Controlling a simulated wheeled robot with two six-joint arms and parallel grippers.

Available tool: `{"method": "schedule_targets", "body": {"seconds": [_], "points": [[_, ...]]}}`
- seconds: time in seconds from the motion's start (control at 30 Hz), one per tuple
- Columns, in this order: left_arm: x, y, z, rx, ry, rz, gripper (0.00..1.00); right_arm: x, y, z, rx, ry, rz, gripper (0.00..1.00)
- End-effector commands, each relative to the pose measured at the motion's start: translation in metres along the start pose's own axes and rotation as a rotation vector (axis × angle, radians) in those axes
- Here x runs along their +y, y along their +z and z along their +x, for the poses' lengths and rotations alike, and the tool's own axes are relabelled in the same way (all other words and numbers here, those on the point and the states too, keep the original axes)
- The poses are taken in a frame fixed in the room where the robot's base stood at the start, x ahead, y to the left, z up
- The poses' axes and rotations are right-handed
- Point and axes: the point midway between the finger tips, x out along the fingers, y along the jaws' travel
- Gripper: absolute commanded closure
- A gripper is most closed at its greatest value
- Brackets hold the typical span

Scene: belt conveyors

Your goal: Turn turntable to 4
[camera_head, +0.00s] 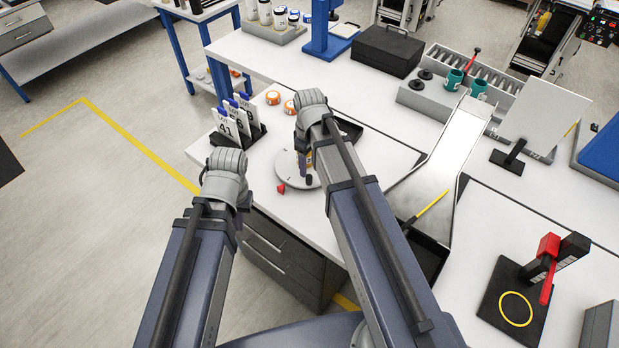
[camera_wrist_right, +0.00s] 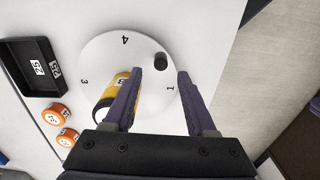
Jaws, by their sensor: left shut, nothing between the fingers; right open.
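The turntable (camera_head: 287,170) is a white disc on the near end of the white table, partly hidden by my right arm. In the right wrist view the disc (camera_wrist_right: 100,60) shows the numbers 4, 3 and 1. A black upright knob (camera_wrist_right: 160,61) stands near its rim, and a yellow bottle (camera_wrist_right: 128,88) lies in view partly behind a finger. My right gripper (camera_wrist_right: 159,75) is open above the disc, the knob showing between and just beyond its fingertips. A red pointer (camera_head: 281,188) sits by the disc's near edge. My left gripper (camera_head: 240,220) is shut and empty, left of the table, mostly hidden.
A black tray (camera_wrist_right: 38,72) lies beside the disc. A metal chute (camera_head: 452,145) and a red-handled device (camera_head: 549,255) are to the right.

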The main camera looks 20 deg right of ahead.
Motion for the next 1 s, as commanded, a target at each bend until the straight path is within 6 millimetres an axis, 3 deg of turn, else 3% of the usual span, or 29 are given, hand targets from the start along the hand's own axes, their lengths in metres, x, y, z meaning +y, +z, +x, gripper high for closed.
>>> {"method": "schedule_targets", "body": {"seconds": [0.03,0.4,0.8,1.0], "points": [[0.001,-0.001,0.011,0.0,0.0,0.0,1.0,0.0,0.0,0.011,0.0,0.0,0.0,0.43],[0.005,-0.003,0.056,0.0,0.0,-0.002,1.0,0.0,0.0,0.057,0.0,0.0,0.0,0.43],[0.006,-0.004,0.061,0.0,0.0,-0.002,1.0,0.0,0.0,0.062,0.0,0.0,0.0,0.43],[0.006,-0.004,0.061,0.0,0.0,-0.002,1.0,0.0,0.0,0.062,0.0,0.0,0.0,0.64]]}}
